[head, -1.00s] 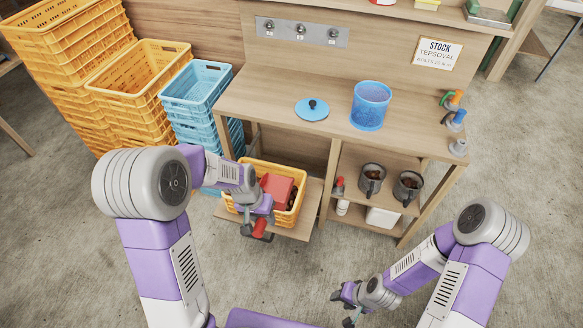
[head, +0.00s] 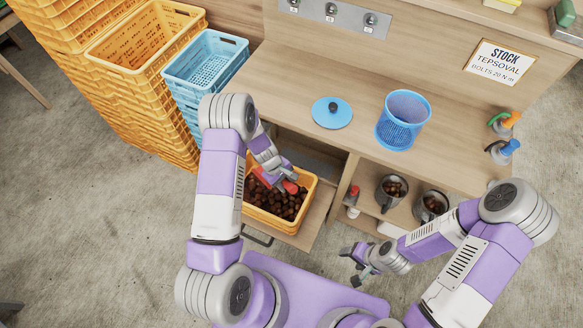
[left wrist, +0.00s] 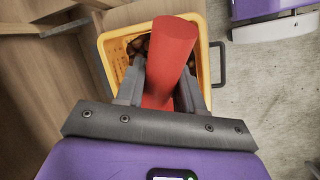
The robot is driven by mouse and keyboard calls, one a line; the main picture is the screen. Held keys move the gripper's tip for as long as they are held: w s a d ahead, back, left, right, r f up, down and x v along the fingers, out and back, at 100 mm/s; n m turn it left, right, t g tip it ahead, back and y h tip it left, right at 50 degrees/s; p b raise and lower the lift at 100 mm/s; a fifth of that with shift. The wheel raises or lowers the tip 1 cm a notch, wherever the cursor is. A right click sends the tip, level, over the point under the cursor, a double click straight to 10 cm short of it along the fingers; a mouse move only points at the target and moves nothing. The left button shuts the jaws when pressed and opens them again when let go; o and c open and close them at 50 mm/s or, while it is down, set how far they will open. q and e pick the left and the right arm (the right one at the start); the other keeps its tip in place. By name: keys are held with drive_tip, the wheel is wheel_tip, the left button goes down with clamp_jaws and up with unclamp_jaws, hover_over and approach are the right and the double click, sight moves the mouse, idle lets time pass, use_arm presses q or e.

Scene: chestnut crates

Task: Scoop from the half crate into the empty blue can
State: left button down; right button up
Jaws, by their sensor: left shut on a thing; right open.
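The yellow half crate (head: 262,217) holds brown chestnuts and sits on a low pulled-out shelf. My left gripper (head: 288,184) is over the crate, shut on the handle of a red scoop (head: 291,188). The handle shows large between the fingers in the left wrist view (left wrist: 170,60). The scoop's bowl is mostly hidden; whether it holds chestnuts I cannot tell. The see-through blue can (head: 400,125) stands upright and open on the counter, with no contents visible. Its blue lid (head: 332,113) lies to its left. My right gripper (head: 357,262) is open and empty, low in front of the shelves.
Two mugs of chestnuts, one left (head: 391,190) and one right (head: 430,206), stand on the shelf under the counter (head: 290,90). Blue crates (head: 205,70) and yellow crates (head: 140,50) are stacked at left. Bottles with coloured tops stand at the counter's right end.

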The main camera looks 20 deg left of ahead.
use_arm(q)
drive_tip(key=shift+w+a+f+n, duration=0.1)
drive_tip(key=shift+w+f+n, duration=0.15)
drive_tip(key=shift+f+n, duration=0.25)
drive_tip(key=shift+f, duration=0.1)
drive_tip(key=shift+s, duration=0.15)
